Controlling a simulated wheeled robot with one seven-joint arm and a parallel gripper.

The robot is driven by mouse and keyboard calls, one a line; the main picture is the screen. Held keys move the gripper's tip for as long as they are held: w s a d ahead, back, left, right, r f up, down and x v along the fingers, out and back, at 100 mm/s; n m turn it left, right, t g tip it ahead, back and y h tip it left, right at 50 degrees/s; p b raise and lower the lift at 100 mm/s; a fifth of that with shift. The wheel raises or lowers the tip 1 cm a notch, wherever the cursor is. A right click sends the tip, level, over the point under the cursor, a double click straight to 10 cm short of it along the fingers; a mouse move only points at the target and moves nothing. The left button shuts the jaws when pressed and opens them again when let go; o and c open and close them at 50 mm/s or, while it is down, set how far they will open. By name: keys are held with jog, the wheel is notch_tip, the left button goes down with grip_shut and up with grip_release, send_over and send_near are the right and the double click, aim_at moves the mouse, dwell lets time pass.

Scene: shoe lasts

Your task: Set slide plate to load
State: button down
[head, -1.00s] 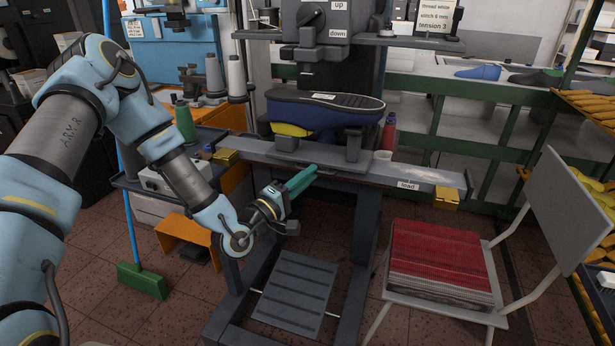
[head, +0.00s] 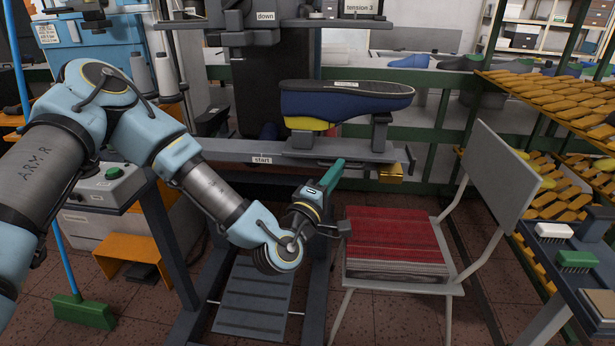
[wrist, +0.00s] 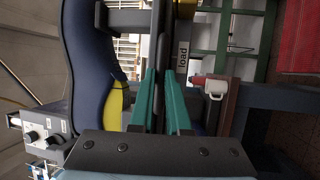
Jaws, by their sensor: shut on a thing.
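The slide plate (head: 335,153) sits at the right end of the grey rail (head: 225,150), close to the brass end block (head: 390,173). It carries a navy shoe on a last (head: 345,104), sole up, with a yellow patch beneath. The "start" label (head: 262,160) shows left of the plate; the "load" label (wrist: 183,60) shows in the wrist view but not in the head view. My gripper (head: 335,166) is at the plate's front edge, its green fingers shut on the slide plate. The exact grip spot is hidden. The wrist view shows the shoe (wrist: 90,65) beside the fingers.
A foot pedal (head: 252,300) lies below the rail.

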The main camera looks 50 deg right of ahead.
jog(key=shift+s+d+b, duration=0.15)
jog(key=shift+s+d, duration=0.3)
jog(key=shift+s, duration=0.3)
jog(key=shift+s+d+b, duration=0.15)
jog(key=shift+s+d, duration=0.25)
jog(key=shift+s, duration=0.3)
jog(key=c, duration=0.9)
grip_release()
jog(key=shift+d, duration=0.1)
jog(key=b, duration=0.3)
send_near(356, 168)
jog(key=v, duration=0.3)
jog(key=shift+w+d+f, duration=0.1)
jog(key=shift+d, duration=0.05)
